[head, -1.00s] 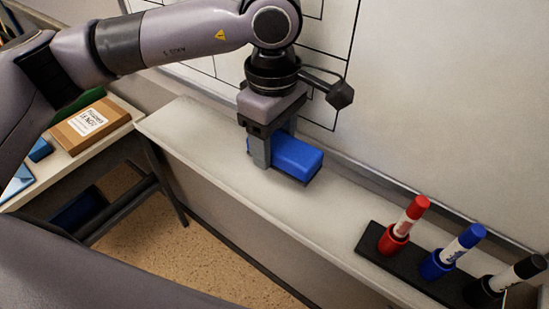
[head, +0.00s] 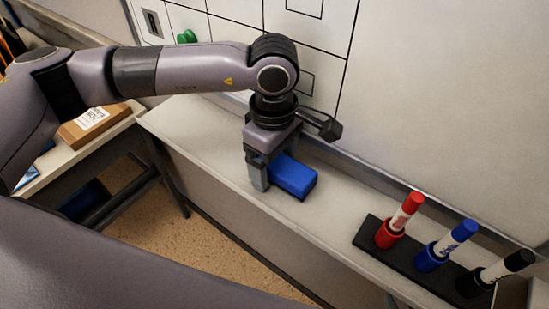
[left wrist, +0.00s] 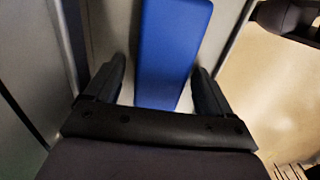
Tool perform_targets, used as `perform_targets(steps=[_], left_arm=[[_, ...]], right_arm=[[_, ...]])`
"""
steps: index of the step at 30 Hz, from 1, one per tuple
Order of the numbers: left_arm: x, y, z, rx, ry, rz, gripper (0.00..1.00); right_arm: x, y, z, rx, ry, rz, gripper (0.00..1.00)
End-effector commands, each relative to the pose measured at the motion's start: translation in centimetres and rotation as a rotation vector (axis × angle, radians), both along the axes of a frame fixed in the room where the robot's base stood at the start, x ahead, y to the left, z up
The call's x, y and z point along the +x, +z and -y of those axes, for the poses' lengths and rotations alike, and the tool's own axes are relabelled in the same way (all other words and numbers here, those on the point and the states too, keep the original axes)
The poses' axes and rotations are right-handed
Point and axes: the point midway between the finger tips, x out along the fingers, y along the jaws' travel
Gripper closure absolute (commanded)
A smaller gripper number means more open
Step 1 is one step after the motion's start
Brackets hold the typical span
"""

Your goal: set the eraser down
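The blue eraser (head: 294,177) is a block lying on the pale ledge (head: 215,150) below the whiteboard. It also shows in the left wrist view (left wrist: 172,50). My left gripper (head: 268,178) is over the eraser's left end, pointing down. In the left wrist view its two fingers (left wrist: 160,70) stand apart on either side of the eraser, with a gap on each side, so it is open. The eraser's left end is partly hidden by the gripper in the head view. My right gripper is not in view.
A black holder (head: 373,238) with a red marker (head: 406,212), a blue marker (head: 457,236) and a black marker (head: 507,267) stands on the ledge to the right. The whiteboard (head: 430,110) rises behind. The ledge left of the gripper is clear. A brown box (head: 88,128) lies on a side table.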

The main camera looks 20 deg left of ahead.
Motion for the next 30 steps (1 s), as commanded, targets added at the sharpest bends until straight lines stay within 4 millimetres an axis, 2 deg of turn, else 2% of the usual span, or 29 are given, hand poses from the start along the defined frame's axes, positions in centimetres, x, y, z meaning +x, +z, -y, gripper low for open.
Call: perform_targets(steps=[11, 14, 24, 30], left_arm=[[0.1, 0.7, 0.0, -0.001, 0.000, 0.002, 0.17], [0.1, 2.3, 0.0, -0.002, -0.001, 0.005, 0.17], [0.0, 9.4, 0.0, 0.000, -0.001, 0.004, 0.17], [0.0, 11.7, -0.1, 0.001, 0.000, 0.000, 0.17]], right_arm=[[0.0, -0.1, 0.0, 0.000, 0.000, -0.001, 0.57], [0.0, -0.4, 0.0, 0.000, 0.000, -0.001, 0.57], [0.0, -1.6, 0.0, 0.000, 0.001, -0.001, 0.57], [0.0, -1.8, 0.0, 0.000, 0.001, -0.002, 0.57]])
